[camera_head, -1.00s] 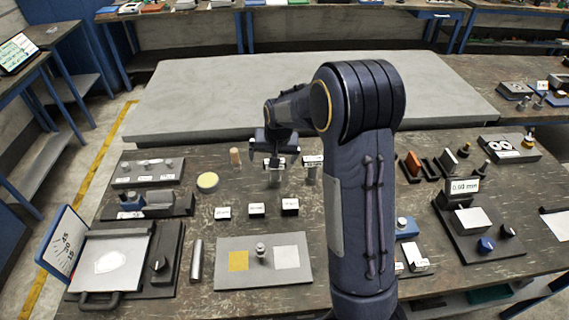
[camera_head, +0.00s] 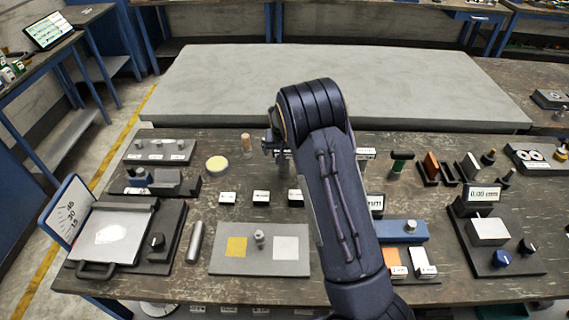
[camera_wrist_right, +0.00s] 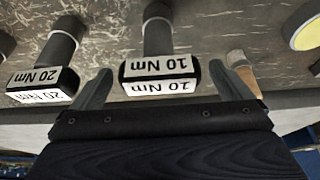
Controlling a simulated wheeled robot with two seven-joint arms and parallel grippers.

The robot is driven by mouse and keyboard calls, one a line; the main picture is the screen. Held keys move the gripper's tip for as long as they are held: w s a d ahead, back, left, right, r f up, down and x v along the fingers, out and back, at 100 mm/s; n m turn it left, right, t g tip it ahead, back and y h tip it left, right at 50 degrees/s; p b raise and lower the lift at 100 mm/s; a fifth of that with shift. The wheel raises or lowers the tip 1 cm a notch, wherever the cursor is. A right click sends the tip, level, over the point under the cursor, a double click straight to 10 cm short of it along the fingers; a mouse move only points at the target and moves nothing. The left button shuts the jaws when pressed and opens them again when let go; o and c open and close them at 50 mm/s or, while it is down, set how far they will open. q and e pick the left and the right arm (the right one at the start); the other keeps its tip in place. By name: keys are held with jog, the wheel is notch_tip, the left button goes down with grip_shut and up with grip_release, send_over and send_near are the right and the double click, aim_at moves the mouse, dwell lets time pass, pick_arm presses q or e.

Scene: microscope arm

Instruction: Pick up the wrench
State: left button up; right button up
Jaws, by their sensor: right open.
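No thing that I can clearly identify as a wrench shows. In the right wrist view, a dark post with a "10 Nm" block (camera_wrist_right: 160,68) stands between the spread fingers of my right gripper (camera_wrist_right: 160,84). The fingers look apart from it, and nothing is held. A second post with a "20 Nm" block (camera_wrist_right: 42,82) is to the left. In the head view my right gripper (camera_head: 275,146) is near the table's back edge, partly hidden by my own arm. My left gripper is not in view.
A wooden-handled brush (camera_head: 246,145) and a round yellow-topped disc (camera_head: 216,164) stand left of the gripper. Small labelled blocks (camera_head: 261,197) sit in front. A grey plate (camera_head: 225,262) and a metal cylinder (camera_head: 195,242) lie nearer.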

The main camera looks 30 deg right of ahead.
jog(key=shift+c, duration=0.9)
jog(key=c, duration=1.2)
jog(key=shift+r, duration=0.1)
